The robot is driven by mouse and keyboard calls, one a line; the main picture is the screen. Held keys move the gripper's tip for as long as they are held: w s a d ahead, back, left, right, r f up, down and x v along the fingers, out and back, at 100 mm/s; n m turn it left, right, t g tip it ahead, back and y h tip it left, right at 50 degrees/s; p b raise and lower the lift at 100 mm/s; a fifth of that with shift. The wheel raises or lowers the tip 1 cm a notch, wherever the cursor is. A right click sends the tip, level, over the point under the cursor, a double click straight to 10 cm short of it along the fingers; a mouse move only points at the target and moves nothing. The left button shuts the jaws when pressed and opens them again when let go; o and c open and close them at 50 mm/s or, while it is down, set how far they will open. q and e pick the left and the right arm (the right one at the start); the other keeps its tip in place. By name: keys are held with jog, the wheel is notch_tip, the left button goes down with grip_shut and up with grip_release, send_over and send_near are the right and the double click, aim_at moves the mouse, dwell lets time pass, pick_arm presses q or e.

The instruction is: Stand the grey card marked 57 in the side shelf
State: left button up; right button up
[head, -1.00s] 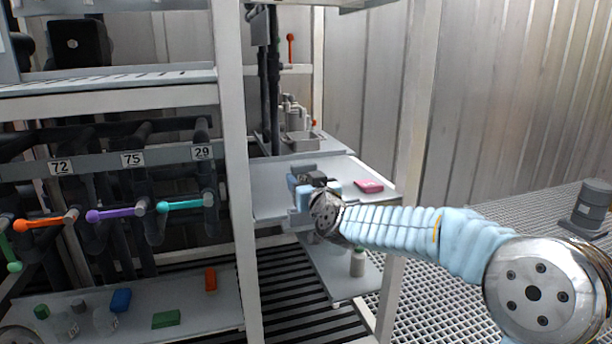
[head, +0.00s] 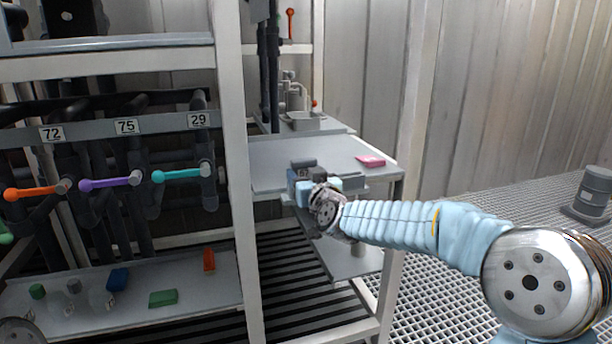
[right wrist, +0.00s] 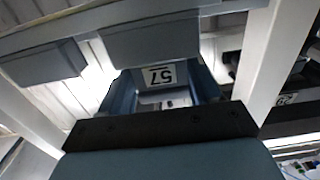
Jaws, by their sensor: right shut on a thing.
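The grey card marked 57 (right wrist: 160,76) is between my fingers in the right wrist view, its label upside down there. My right gripper (head: 326,184) is shut on it, at the front edge of a grey side shelf (head: 325,150) right of the rack post. In the head view the card is small and partly hidden by the gripper, so its exact tilt and whether it touches the shelf cannot be told. Grey box shapes (right wrist: 150,38) stand close beyond the card in the wrist view. My left gripper is not in view.
A white post (head: 236,170) stands left of the gripper. A lower board (head: 345,262) lies beneath. A rack with coloured valve handles (head: 110,183) is at left; several coloured blocks lie below it.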

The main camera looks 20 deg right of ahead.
jog(key=shift+f, duration=0.25)
dwell(0.4)
jog(key=o, duration=1.1)
jog(key=s+b, duration=0.1)
jog(key=s, duration=1.3)
jog(key=shift+d, duration=0.2)
jog(key=shift+w, duration=0.1)
